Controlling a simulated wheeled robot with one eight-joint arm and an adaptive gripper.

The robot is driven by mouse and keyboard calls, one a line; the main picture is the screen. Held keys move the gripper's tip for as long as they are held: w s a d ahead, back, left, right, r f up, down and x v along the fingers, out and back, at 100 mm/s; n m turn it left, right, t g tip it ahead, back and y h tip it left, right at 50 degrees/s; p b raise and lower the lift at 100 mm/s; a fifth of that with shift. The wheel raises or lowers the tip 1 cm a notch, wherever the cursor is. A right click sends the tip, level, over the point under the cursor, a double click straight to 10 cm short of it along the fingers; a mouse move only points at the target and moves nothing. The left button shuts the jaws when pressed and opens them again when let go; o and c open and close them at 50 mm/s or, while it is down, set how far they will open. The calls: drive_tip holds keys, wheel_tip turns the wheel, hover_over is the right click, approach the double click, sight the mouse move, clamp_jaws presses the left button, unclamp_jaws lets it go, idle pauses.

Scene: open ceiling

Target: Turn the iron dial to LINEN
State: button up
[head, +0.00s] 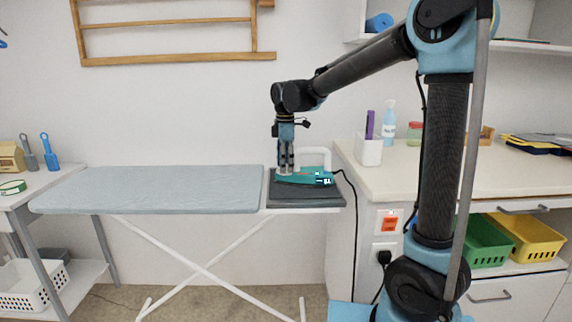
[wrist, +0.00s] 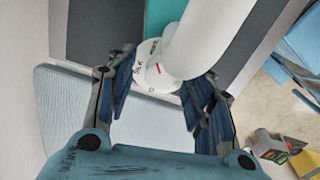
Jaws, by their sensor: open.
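The iron (head: 315,175) has a teal body and a white handle (head: 318,152). It lies on the dark grey rest pad (head: 302,197) at the right end of the ironing board. My gripper (head: 286,170) points down over the left part of the iron. In the wrist view the white dial (wrist: 153,76) sits at the base of the white handle (wrist: 212,38). My open fingers (wrist: 162,84) are on either side of the dial. I cannot tell whether they touch it. The head view does not show the dial clearly.
The pale blue ironing board (head: 150,190) stretches left of the iron. A black cord (head: 352,190) runs from the iron to a wall socket.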

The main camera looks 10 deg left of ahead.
drive_tip(key=c, duration=1.1)
drive_tip(key=shift+m, duration=2.2)
drive_tip(key=o, duration=1.1)
